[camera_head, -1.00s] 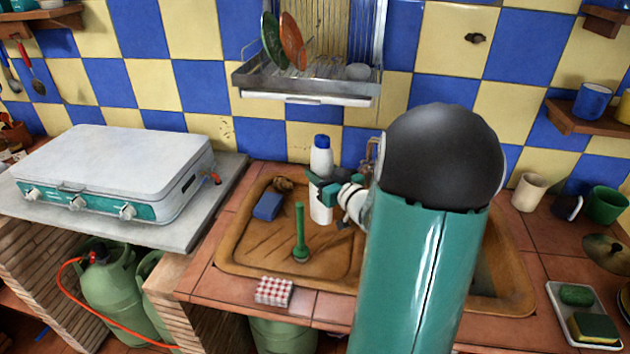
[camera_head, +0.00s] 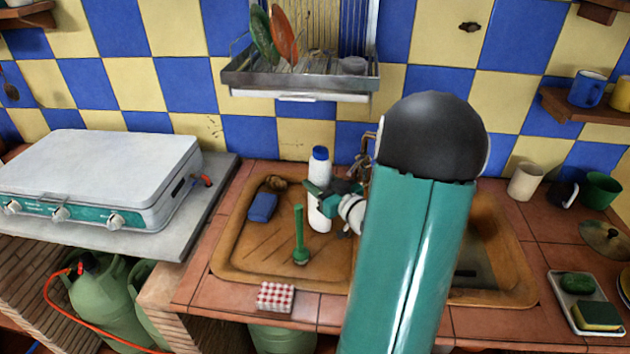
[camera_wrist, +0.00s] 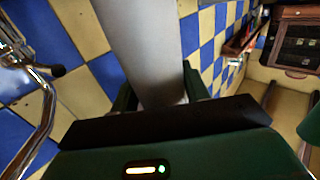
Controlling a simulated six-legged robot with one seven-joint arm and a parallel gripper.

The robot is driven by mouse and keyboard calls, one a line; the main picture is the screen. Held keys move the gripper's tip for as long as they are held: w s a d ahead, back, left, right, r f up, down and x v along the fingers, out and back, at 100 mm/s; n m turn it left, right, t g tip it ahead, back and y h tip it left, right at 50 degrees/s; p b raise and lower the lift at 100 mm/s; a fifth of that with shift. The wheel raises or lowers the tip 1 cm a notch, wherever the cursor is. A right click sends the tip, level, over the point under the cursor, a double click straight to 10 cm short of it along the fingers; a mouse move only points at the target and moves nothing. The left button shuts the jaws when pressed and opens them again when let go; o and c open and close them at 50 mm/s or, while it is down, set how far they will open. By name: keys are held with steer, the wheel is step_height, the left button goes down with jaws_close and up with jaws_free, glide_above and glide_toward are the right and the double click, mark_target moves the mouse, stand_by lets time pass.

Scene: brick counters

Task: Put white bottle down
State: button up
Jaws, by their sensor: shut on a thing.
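The white bottle (camera_head: 319,212) with a blue cap stands upright in the head view, over the left, ribbed part of the brown sink. My gripper (camera_head: 322,196) is shut on its middle from the right. In the wrist view the bottle (camera_wrist: 145,50) is a pale, smooth body between my two dark green fingers (camera_wrist: 158,95). The bottle's base appears at the sink surface, but I cannot tell whether it touches. My arm hides part of the sink to the right.
The dish rack (camera_head: 300,80) hangs above. A tap (camera_wrist: 42,110) is close in the wrist view.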

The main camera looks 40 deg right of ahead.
steer(key=shift+w+a+f, duration=0.1)
steer(key=shift+a, duration=0.05)
steer(key=shift+f, duration=0.1)
steer(key=o, duration=1)
steer(key=shift+f, duration=0.1)
steer(key=shift+s, duration=0.25)
steer(key=s+a, duration=0.1)
steer(key=s, duration=1)
steer(key=shift+s+a, duration=0.25)
steer(key=shift+s, duration=0.05)
